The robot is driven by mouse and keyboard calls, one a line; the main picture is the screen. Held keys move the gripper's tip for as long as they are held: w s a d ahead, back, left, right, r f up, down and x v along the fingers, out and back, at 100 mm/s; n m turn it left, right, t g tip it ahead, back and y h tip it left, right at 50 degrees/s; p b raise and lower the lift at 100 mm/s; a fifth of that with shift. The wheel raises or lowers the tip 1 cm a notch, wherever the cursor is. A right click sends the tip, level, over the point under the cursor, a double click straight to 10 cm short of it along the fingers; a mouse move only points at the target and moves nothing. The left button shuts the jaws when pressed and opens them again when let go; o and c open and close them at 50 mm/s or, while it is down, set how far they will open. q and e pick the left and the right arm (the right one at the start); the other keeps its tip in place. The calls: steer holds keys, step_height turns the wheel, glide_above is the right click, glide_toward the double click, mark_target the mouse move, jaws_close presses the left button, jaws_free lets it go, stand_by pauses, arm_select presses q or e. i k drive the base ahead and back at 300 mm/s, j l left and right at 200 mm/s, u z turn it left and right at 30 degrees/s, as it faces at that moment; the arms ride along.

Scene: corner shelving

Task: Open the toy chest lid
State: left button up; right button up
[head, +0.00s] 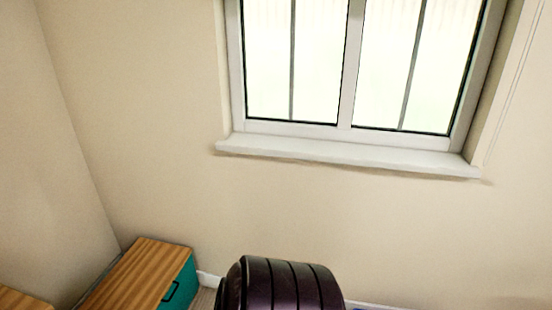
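A dark brown-purple ribbed object (285,286) with a rounded top rises from the bottom edge, right of the cabinet. It looks like a domed chest lid, but its lower part is cut off by the frame, so I cannot tell for sure that it is the toy chest. No gap or raised lid edge shows on it. Neither of my grippers is in the head view.
A low cabinet (180,283) with a wood top, teal front and black handle stands in the left corner. Another wood surface (20,300) shows at the bottom left. A window with a white sill (345,157) is on the back wall. Bare wall surrounds it.

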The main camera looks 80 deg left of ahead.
mark_target(140, 281)
steer(key=u, duration=3.75)
